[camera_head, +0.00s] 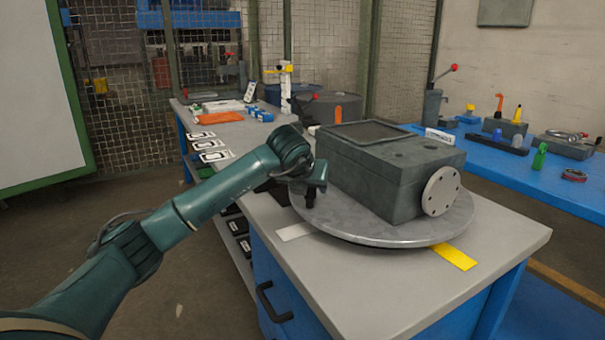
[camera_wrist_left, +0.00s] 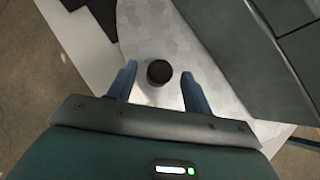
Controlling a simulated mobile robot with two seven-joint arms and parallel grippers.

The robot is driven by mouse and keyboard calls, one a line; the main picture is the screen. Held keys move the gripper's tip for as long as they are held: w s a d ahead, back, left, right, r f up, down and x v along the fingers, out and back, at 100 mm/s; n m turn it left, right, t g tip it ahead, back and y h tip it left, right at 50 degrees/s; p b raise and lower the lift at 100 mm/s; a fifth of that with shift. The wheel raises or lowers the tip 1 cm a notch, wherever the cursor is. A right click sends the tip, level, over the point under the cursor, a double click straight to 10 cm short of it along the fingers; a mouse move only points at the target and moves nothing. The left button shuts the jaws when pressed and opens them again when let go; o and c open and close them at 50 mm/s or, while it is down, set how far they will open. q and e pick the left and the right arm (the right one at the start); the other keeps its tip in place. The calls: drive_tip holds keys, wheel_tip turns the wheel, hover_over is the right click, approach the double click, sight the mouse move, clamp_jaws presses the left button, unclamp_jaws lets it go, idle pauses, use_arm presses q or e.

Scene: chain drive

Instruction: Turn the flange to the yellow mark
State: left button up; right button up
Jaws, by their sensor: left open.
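A grey gearbox (camera_head: 385,168) sits on a round metal turntable (camera_head: 385,233). Its round flange (camera_head: 441,191) with bolt holes faces front right. The yellow mark (camera_head: 455,257) lies on the bench at the turntable's front right edge, below and slightly right of the flange. My left gripper (camera_head: 311,197) points down at the turntable's left rim. In the left wrist view a black round knob (camera_wrist_left: 159,72) stands on the turntable (camera_wrist_left: 150,25) between the open fingers, with a gap on both sides. The gearbox edge (camera_wrist_left: 255,55) shows to the right there. My right gripper is not in view.
A white strip (camera_head: 296,231) lies on the bench (camera_head: 390,295) at the turntable's left. A blue table (camera_head: 540,180) with tools stands at right. Drums and small parts stand behind. The bench's front is clear.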

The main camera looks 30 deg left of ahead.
use_arm(q)
drive_tip(key=v, duration=1)
drive_tip(key=shift+s+r, duration=0.3)
